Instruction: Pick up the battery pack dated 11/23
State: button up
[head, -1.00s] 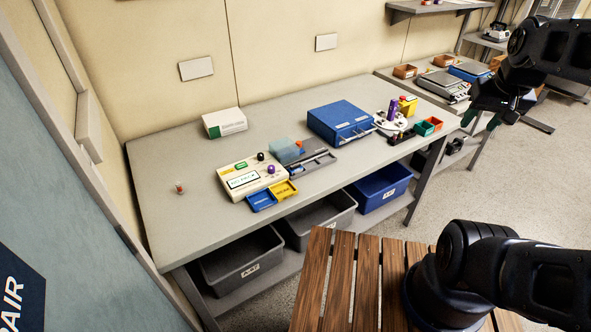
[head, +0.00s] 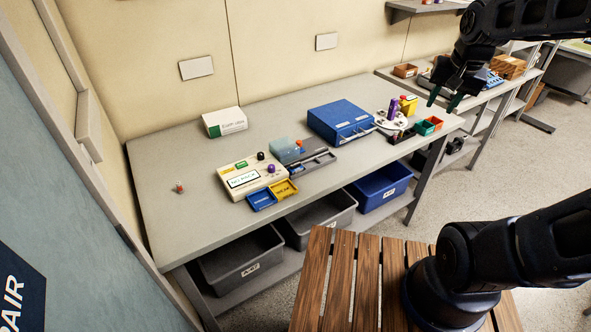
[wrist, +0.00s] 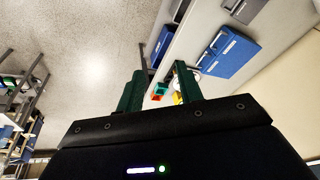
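No date 11/23 is readable in either view, so I cannot tell which item is the battery pack. A cream device (head: 238,179) with a screen that seems to read "NO PACK" stands on the workbench. At its front edge lie a blue labelled piece (head: 261,200) and a yellow labelled piece (head: 285,189), their text too small to read. My gripper (head: 443,99) is in the air near the bench's right end, well to the right of these pieces. Its two green fingers are apart with nothing between them in the wrist view (wrist: 159,85).
On the bench (head: 180,222) stand a blue case (head: 340,121), a grey tray (head: 318,161), a white carton (head: 225,122), a round white stand (head: 390,120) and small coloured bins (head: 425,127). Bins sit below. The bench's left part is mostly clear.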

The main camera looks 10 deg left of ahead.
jog(key=w+a+f+m+g, duration=0.1)
jog(key=w+a+f+m, duration=0.15)
jog(key=w+a, duration=0.5)
jog(key=m+g, duration=0.2)
jog(key=m, duration=0.2)
send_over(296, 164)
notch_tip(296, 164, down, 17)
jog(key=shift+h, duration=0.4)
notch_tip(296, 164, down, 5)
jog(key=shift+w+f, duration=0.15)
jog(key=shift+a+f, duration=0.1)
jog(key=shift+f, duration=2.55)
grip_shut()
